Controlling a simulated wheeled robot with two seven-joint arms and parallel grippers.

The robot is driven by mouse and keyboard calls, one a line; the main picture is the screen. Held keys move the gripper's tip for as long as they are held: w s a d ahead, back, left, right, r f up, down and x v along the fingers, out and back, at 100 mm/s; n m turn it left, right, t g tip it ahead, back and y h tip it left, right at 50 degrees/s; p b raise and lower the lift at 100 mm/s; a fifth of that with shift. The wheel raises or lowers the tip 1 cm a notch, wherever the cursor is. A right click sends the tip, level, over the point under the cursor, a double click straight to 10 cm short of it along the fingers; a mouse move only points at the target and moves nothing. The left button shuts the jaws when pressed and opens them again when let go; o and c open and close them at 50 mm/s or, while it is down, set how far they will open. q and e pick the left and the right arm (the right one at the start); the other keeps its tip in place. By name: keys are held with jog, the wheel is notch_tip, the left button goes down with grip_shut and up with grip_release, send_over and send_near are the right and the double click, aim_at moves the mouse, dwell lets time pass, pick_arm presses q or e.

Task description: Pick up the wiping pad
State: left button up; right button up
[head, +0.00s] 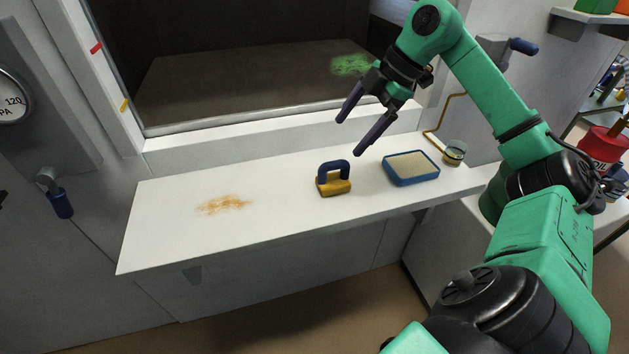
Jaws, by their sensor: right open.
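The wiping pad (333,186) has a yellow base and a blue arched handle. It rests upright on the white shelf (160,222), right of the middle. My right gripper (349,137) is open and empty, with its two dark fingers apart. In the picture it is just above and slightly right of the pad's handle, and it does not touch the pad. My left gripper is not in the head view.
A blue tray (411,180) with a beige filling sits right of the pad. An orange-brown smear (223,205) marks the shelf's left part. A window opening with a green patch (351,65) lies behind the shelf.

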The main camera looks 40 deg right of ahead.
jog(key=f, duration=0.2)
send_near(330, 181)
jog(key=shift+w+a+f+m, duration=0.3)
jog(key=shift+w+a+f, duration=0.3)
jog(key=shift+f, duration=0.1)
jog(key=p+x, duration=0.2)
jog(key=x, duration=0.4)
jog(key=shift+f, duration=0.4)
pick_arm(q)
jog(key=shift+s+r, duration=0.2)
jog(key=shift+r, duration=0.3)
pick_arm(e)
jog(key=c, duration=1.4)
